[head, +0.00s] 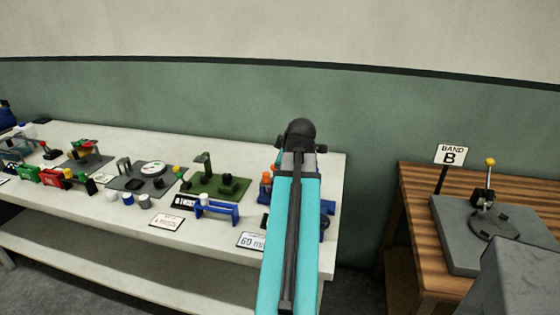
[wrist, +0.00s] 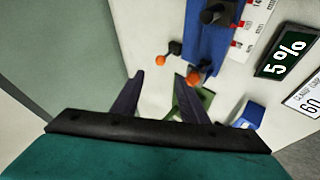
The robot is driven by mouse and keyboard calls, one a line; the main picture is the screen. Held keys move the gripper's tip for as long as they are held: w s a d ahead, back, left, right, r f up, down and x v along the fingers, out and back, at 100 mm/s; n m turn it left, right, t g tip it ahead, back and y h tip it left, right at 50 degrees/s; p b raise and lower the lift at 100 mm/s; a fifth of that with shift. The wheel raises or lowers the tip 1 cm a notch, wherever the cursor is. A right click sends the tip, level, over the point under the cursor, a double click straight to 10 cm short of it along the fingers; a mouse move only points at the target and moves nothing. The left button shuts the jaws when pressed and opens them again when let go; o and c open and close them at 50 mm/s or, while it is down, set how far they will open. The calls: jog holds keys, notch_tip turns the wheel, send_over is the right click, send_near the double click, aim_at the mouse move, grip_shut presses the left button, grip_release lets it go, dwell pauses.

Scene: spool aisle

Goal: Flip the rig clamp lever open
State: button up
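In the wrist view my gripper (wrist: 159,75) is open, its two dark fingers apart with nothing seen between them. A small lever with an orange ball (wrist: 161,60) lies just beyond the fingertips. A second orange knob (wrist: 194,79) is by the right fingertip. Both are close to a blue rig (wrist: 205,50) with a black part on top. I cannot tell for sure which knob belongs to the clamp lever, or whether finger and knob touch. In the head view my arm hides most of this rig, leaving a blue part (head: 326,227) showing, and my gripper is hidden.
The white bench (head: 110,215) carries several fixtures, including a green one (head: 215,187) and a blue stand (head: 217,209). A wooden table (head: 408,180) at right holds a grey plate (head: 452,235) with a yellow-knobbed lever (head: 489,172) and a BAND B sign (head: 451,155). The wall is close behind.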

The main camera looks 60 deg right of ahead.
jog(key=shift+s+a+r, duration=0.15)
jog(key=shift+r, duration=0.05)
